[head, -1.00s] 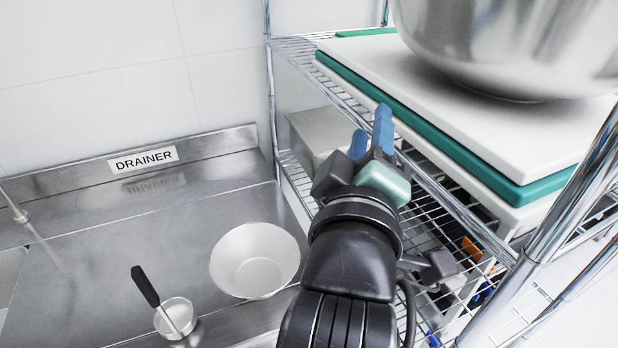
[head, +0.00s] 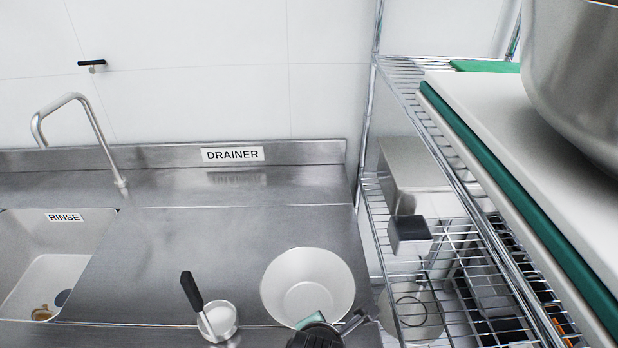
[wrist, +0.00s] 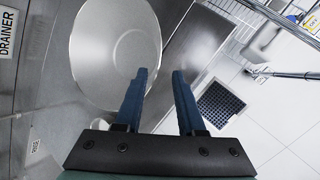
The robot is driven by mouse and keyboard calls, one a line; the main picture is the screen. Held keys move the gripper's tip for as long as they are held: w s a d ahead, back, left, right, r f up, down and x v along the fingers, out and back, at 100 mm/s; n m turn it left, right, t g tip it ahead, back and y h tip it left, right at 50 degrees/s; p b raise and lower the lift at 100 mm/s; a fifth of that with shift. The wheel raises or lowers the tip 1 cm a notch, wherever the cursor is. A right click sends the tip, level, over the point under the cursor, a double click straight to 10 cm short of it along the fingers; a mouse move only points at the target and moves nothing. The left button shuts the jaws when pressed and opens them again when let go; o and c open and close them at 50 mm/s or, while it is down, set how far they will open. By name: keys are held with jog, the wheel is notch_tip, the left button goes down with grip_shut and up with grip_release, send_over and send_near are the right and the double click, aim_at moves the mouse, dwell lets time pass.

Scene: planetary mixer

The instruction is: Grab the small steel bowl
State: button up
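The small steel bowl (head: 307,262), pale and wide-mouthed, stands upright on the steel drainer surface near its right end. It also shows large in the wrist view (wrist: 112,45), left of and beneath my fingers. My gripper shows only partly at the bottom edge of the head view, in front of the bowl. In the wrist view my gripper (wrist: 161,76) is open, with two blue fingers apart and nothing between them. The left finger overlaps the bowl's right rim in the picture; I cannot tell if they touch.
A small cup (head: 222,318) with a black-handled utensil stands left of the bowl. A wire shelf (head: 465,225) rises close on the right, bearing cutting boards (head: 470,105) and a large steel bowl (head: 580,75). A rinse sink (head: 50,270) is at the left. The drainer's middle is clear.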

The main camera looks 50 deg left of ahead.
aim_at(329, 320)
jog(key=shift+w+r+x, duration=0.1)
jog(key=shift+w+x, duration=0.05)
jog(key=shift+x, duration=1.2)
jog(key=shift+w+r+x, duration=0.1)
jog(key=shift+x, duration=1.2)
jog(key=shift+w+r+x, duration=0.1)
jog(key=shift+w+x, duration=0.05)
jog(key=shift+x, duration=1.2)
jog(key=shift+a, duration=0.15)
jog(key=shift+c, duration=0.3)
grip_shut()
